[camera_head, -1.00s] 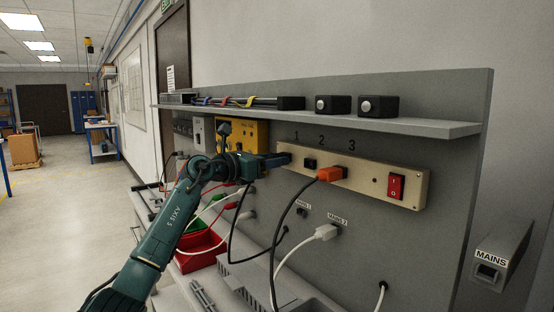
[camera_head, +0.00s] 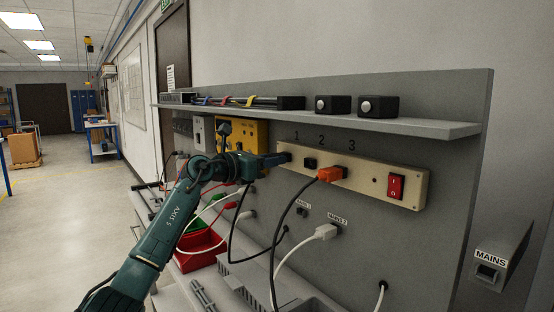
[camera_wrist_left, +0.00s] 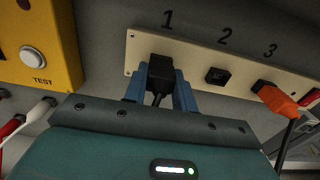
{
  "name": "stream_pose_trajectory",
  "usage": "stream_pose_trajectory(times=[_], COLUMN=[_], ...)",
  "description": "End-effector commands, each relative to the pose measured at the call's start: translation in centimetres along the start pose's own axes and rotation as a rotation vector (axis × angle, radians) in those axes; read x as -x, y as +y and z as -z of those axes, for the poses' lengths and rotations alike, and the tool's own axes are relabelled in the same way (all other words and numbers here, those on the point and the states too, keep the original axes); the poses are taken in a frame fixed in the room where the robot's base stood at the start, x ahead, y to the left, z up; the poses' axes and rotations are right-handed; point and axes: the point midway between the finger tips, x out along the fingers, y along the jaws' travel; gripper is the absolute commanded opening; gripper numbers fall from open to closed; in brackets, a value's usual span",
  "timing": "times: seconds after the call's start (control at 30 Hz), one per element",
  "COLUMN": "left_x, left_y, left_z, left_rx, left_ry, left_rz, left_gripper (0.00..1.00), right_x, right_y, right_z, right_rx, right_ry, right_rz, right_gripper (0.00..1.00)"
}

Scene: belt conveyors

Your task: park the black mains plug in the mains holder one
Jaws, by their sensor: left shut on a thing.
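My left gripper (camera_head: 276,160) is at the left end of the cream socket strip (camera_head: 385,186), by the number 1. In the left wrist view its blue fingers (camera_wrist_left: 163,88) are shut on the black mains plug (camera_wrist_left: 161,74), one on each side. The plug is up against the strip under the 1, and its dark cable drops between the fingers. How deep it sits in the socket I cannot tell. Mains holder one (camera_head: 302,213) is a small dark holder lower on the grey panel, and no plug shows in it. My right gripper is not in view.
Socket 2 (camera_head: 310,163) is empty. An orange plug (camera_head: 331,174) with a black cable is in socket 3. A white plug (camera_head: 325,232) is at the Mains 2 holder. A shelf (camera_head: 420,126) juts out above the strip. A yellow test box (camera_wrist_left: 38,45) is left of the gripper.

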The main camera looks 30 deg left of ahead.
Motion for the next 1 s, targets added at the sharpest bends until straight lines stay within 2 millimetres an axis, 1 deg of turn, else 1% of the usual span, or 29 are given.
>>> stream_pose_trajectory(times=[0.47, 1.0], left_x=[0.5, 3.1], left_y=[0.1, 0.1], left_z=[0.0, 0.1], left_rx=[0.0, -0.002], left_ry=[-0.001, 0.0], left_rz=[-0.001, -0.002], left_gripper=[0.0, 0.0], right_x=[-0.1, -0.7], right_y=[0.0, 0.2], right_z=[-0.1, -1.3], right_rx=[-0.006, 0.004], right_ry=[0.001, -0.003], right_rz=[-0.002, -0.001], right_gripper=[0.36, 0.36])
